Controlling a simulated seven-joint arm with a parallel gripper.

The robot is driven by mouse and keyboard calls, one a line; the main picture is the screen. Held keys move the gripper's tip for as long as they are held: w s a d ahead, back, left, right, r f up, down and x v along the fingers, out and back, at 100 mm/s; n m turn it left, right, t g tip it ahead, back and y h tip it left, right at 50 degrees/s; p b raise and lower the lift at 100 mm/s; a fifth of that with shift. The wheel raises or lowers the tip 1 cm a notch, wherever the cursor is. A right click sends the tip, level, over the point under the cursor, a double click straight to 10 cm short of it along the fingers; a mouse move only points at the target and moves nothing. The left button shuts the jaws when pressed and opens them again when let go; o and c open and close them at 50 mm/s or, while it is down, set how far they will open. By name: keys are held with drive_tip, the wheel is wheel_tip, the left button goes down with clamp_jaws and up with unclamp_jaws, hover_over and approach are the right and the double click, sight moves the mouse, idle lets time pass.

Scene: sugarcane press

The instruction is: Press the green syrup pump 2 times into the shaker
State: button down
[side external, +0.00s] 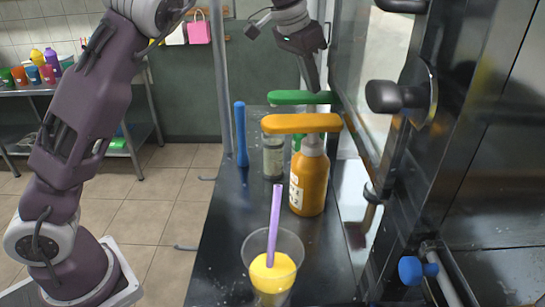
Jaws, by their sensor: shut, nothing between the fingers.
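The green syrup pump (288,97) shows as a flat green head behind the orange pump. Its bottle is almost wholly hidden by the orange bottle. My gripper (313,88) is shut and empty, pointing down, with its tips at the right part of the green head. I cannot tell whether they touch it. A greyish see-through container (273,160), possibly the shaker, stands on the dark counter below the left end of the pump heads. A clear cup (290,245) with yellow liquid and a purple stick (274,225) stands at the front.
The orange pump (290,123) on its orange bottle (310,180) stands in front of the green one. A blue upright stick (241,135) is at the counter's left edge. A dark machine with a black knob (400,97) borders the right. The counter (225,245) is clear at front left.

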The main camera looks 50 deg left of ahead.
drive_tip(key=shift+f, duration=1.5)
drive_tip(key=shift+r, duration=2.1)
drive_tip(key=shift+f, duration=0.1)
drive_tip(key=shift+f, duration=1.95)
drive_tip(key=shift+r, duration=2.05)
